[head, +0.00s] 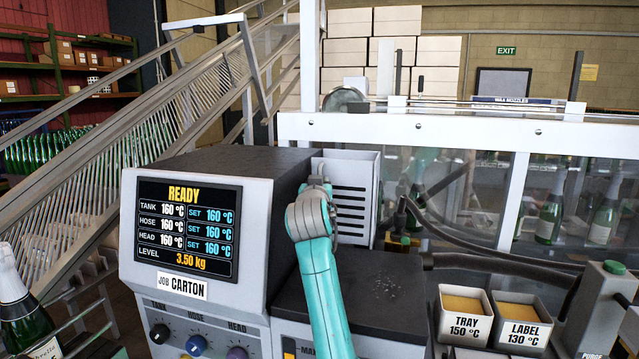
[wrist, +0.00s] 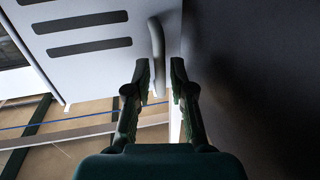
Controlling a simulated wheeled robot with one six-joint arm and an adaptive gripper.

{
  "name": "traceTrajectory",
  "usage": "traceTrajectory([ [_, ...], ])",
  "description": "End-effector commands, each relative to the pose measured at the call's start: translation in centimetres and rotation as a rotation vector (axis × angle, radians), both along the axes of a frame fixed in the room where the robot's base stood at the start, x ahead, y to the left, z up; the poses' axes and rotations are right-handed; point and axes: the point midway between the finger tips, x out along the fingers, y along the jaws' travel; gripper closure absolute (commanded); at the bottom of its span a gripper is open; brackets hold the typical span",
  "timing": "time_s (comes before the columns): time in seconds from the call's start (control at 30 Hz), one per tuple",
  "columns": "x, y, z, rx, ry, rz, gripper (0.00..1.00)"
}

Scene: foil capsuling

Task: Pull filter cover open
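The filter cover (head: 361,170) is a pale panel with dark slots at the right side of the grey melter unit. In the wrist view the cover (wrist: 95,75) fills the upper left and meets a dark surface at right. It appears to stand out from the unit's side; I cannot tell how far it is open. A grey curved bar handle (wrist: 155,40) runs down its right edge. My gripper (head: 318,185) is in front of the cover. In the wrist view my gripper (wrist: 160,66) has its fingers apart around the handle's lower part, with a gap at the right finger.
The unit's display (head: 188,230) faces left of my arm. A dark flat top (head: 385,300) lies below the cover. Two wax trays, one marked TRAY (head: 464,328) and one marked LABEL (head: 522,338), stand at right. Dark hoses (head: 480,262) run behind them, before a clear-panelled guard.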

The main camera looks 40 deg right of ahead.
Motion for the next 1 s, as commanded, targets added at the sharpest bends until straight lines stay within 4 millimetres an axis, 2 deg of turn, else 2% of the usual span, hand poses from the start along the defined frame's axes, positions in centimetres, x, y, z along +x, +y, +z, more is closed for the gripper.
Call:
traceTrajectory([
  [0.2, 1.4, -1.2, 0.0, 0.001, -0.001, 0.000, 0.77],
  [0.53, 1.6, -1.3, 0.0, 0.001, -0.001, 0.001, 0.77],
  [0.6, 1.5, -1.3, 0.0, 0.001, -0.001, 0.000, 0.95],
  [0.63, 1.5, -1.3, 0.0, 0.001, -0.001, 0.000, 1.00],
  [1.0, 1.4, -1.3, 0.0, 0.000, 0.000, 0.008, 1.00],
])
